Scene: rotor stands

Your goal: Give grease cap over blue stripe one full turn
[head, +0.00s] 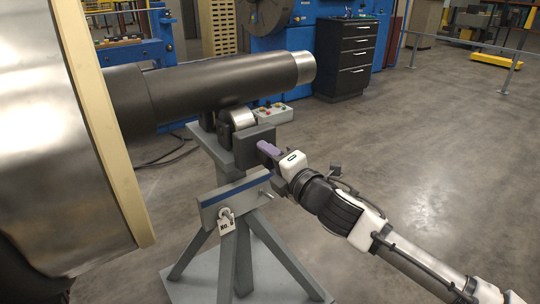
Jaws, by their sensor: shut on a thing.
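A grey stand (228,245) carries a plate with a blue stripe (236,188) across it. My gripper (264,148) comes in from the right, above the stripe, with its purple fingers up against the dark block (252,147) at the stand's head. The fingers are shut on the grease cap at the block's face. The cap itself is hidden by the fingers, so its shape and turn cannot be told.
A long dark rotor shaft (215,88) rests on the stand's rollers (240,118). A large metal casing with a cream edge (105,140) fills the left. Floor on the right is clear.

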